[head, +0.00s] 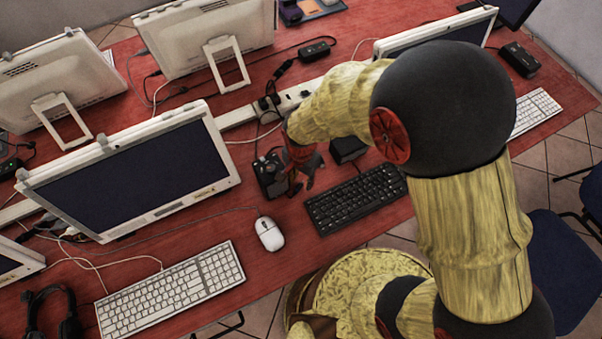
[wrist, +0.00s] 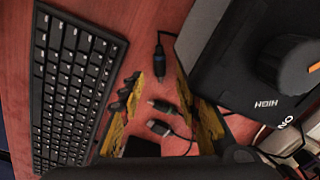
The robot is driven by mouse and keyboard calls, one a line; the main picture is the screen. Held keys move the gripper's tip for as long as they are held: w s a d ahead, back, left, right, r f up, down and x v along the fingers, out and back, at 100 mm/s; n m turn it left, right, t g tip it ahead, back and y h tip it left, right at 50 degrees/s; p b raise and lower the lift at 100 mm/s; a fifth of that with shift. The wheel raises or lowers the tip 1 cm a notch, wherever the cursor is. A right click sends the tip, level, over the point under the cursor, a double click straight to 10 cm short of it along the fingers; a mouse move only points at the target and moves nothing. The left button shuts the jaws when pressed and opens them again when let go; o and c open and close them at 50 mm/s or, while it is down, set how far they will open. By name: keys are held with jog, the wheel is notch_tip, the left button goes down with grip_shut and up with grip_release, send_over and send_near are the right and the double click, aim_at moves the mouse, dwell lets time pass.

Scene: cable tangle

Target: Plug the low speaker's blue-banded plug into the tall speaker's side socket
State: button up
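In the wrist view, my gripper (wrist: 160,100) points down over the red table, its two yellow-and-dark fingers apart with nothing held. Between and beyond them lie several cable ends: a dark plug (wrist: 160,62) at the top with a faint bluish tint, and two plugs with pale tips, an upper one (wrist: 162,106) and a lower one (wrist: 160,127). A black speaker-like box (wrist: 255,70) with a knob and the lettering "HIGH" is close on the right. In the head view, my gripper (head: 303,172) is partly hidden beside a black box (head: 268,176). No side socket can be made out.
A black keyboard (head: 356,199) lies right of my gripper and fills the wrist view's left side. Another black box (head: 347,149) stands behind it. A monitor (head: 135,170), white mouse (head: 269,234) and power strip (head: 290,98) are nearby. Loose cables cross the table.

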jog(key=shift+f, duration=0.7)
jog(key=shift+c, duration=1.4)
grip_shut()
